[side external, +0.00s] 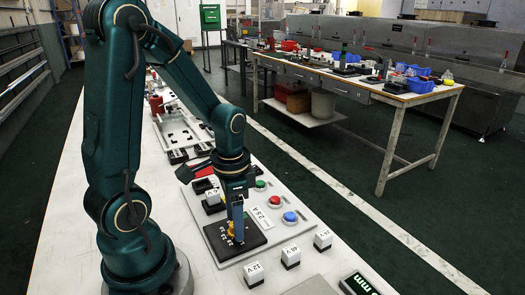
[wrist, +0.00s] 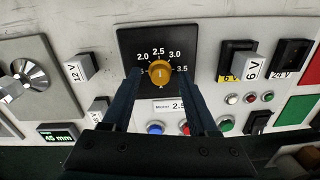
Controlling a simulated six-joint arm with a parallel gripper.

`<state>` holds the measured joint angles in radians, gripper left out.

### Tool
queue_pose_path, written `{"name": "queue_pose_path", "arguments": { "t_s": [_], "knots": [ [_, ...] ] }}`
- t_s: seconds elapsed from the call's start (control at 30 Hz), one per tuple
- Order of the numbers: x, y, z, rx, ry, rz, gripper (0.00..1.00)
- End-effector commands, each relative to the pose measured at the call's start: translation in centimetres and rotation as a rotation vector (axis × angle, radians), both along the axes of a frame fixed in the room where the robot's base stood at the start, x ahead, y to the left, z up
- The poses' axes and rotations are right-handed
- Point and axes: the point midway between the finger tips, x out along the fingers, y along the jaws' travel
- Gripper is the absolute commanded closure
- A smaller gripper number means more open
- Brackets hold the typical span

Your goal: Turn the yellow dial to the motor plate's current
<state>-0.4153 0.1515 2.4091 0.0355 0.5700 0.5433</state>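The yellow dial (wrist: 160,72) sits on a black plate (wrist: 128,42) marked 2.0, 2.5, 3.0 and 3.5, with another number partly hidden at the left. A small pale mark shows on the dial, but I cannot tell surely where it points. My gripper (wrist: 160,73) is open, with one finger on each side of the dial and a gap to each. In the side view my gripper (side external: 237,222) points down at the dial (side external: 231,231). The white motor plate (wrist: 168,106) reads "Motor 2.5", partly hidden by a finger; in the side view it reads 2.5 A (side external: 262,219).
Red (side external: 274,202) and blue (side external: 290,217) buttons sit right of the black plate. A 6 V switch (wrist: 251,69) is near the dial. A small green display (wrist: 58,135) reads 45 mm.

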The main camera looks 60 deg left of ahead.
Motion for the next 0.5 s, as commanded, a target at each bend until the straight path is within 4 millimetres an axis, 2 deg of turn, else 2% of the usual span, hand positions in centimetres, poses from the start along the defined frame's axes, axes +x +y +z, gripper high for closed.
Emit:
{"name": "queue_pose_path", "arguments": {
  "t_s": [0.17,0.5],
  "knots": [
    [0.2,0.0,0.8,0.002,-0.005,0.0,0.41],
    [0.1,-0.1,4.5,0.001,-0.004,0.0,0.41]
  ]
}}
